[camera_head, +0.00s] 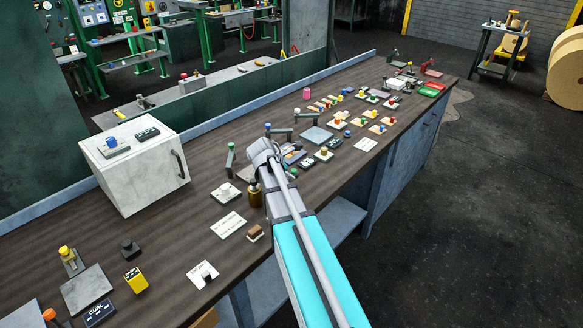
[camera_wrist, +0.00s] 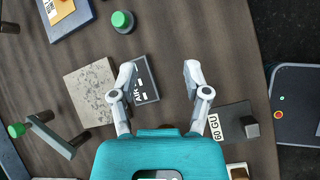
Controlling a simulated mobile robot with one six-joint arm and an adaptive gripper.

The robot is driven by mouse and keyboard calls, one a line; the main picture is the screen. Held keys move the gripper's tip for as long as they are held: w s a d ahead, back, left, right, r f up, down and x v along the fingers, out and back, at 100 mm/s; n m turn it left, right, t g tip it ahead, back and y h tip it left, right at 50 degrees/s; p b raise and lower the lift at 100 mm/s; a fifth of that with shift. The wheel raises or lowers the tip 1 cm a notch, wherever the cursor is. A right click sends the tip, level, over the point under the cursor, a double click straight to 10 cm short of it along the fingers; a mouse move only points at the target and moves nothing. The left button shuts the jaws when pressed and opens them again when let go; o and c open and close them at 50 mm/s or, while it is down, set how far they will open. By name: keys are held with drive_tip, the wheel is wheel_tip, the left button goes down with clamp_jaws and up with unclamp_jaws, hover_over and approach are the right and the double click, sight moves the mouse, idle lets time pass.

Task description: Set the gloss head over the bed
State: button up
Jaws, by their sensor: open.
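My gripper (camera_wrist: 159,72) is open in the wrist view, with its two fingers apart and nothing held between them. A dark block (camera_wrist: 251,129) stands on a dark plate marked "60 GU" (camera_wrist: 228,117), right of my right finger; I cannot tell for sure that it is the gloss head. A speckled grey square slab (camera_wrist: 92,93) lies left of my left finger; it may be the bed. A lever with a green knob (camera_wrist: 40,122) stands beside the slab, apart from my gripper. In the head view my arm hides the fingers.
A dark label plate with white letters (camera_wrist: 146,82) lies by my left finger. A green-topped knob (camera_wrist: 122,20) stands farther up. In the head view, a white box (camera_head: 128,172) stands at left and many small blocks and cards crowd the long bench (camera_head: 165,237). The bench edge is close at right.

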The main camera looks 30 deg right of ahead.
drive_tip(key=s+a+f+m+y, duration=0.1)
drive_tip(key=s+a+m, duration=0.2)
drive_tip(key=a, duration=0.1)
drive_tip(key=s+a+f+m+y, duration=0.1)
drive_tip(key=s+a+m, duration=0.2)
drive_tip(key=a, duration=0.1)
drive_tip(key=s+a+m+g+y, duration=0.1)
drive_tip(key=s+a+m, duration=0.2)
drive_tip(key=a, duration=0.1)
drive_tip(key=shift+s+a+f+y, duration=0.15)
drive_tip(key=shift+s+f+y, duration=0.15)
drive_tip(key=shift+f, duration=0.1)
drive_tip(key=s+a+m+y, duration=0.1)
drive_tip(key=s+a+m, duration=0.2)
drive_tip(key=s+a+m+g+y, duration=0.1)
drive_tip(key=s+a+m, duration=0.2)
drive_tip(key=a, duration=0.1)
drive_tip(key=s+a+f+m+y, duration=0.1)
drive_tip(key=s+a+m, duration=0.1)
drive_tip(key=s+a, duration=0.1)
drive_tip(key=shift+s+a+m+g, duration=0.15)
drive_tip(key=shift+a+m+g, duration=0.15)
drive_tip(key=shift+a+m, duration=0.1)
drive_tip(key=shift+c, duration=0.3)
drive_tip(key=shift+s, duration=0.1)
